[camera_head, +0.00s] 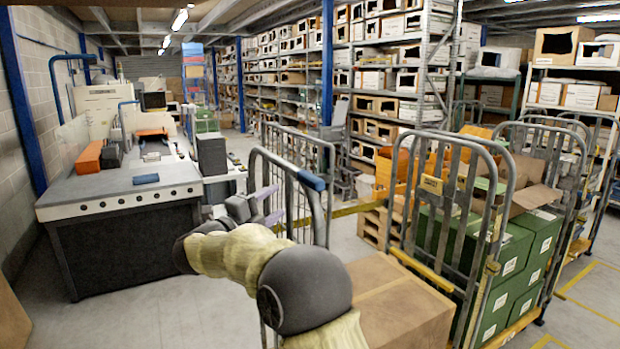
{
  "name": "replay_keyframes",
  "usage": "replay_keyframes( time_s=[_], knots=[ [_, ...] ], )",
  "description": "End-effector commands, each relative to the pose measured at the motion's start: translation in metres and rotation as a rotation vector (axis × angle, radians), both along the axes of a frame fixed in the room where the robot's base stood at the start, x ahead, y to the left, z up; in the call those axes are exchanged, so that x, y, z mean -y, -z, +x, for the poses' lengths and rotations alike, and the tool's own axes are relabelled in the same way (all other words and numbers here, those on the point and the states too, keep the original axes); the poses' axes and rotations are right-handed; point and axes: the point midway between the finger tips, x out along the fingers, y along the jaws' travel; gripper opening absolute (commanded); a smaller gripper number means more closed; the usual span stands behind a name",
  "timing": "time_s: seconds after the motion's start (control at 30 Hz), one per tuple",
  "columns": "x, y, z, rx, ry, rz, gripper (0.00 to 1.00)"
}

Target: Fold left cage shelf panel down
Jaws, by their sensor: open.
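The left cage (328,205) is a grey tubular roll cage with upright bars and a blue sleeve on its top rail. I cannot clearly tell its shelf panel from its barred sides. A yellow bar (352,208) runs from the cage toward the right. My gripper (274,204) is open, with its two grey-purple fingers pointing right at the barred side of the cage. Nothing shows between the fingers. I cannot tell whether they touch the bars. My forearm hides the lower part of the cage.
A brown carton (400,305) stands right of my arm. Another cage (490,205) with green boxes (512,255) is at the right. A grey workbench (120,195) fills the left. Floor between bench and arm is clear. Loaded racks (395,85) stand behind.

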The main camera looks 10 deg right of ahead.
Motion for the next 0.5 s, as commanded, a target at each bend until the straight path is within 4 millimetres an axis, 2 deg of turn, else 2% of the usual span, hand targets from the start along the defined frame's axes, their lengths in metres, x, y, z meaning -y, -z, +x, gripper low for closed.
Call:
replay_keyframes(
  time_s=[0.5],
  knots=[
    [0.071, -0.018, 0.060, 0.000, 0.002, 0.000, 0.49]
  ],
)
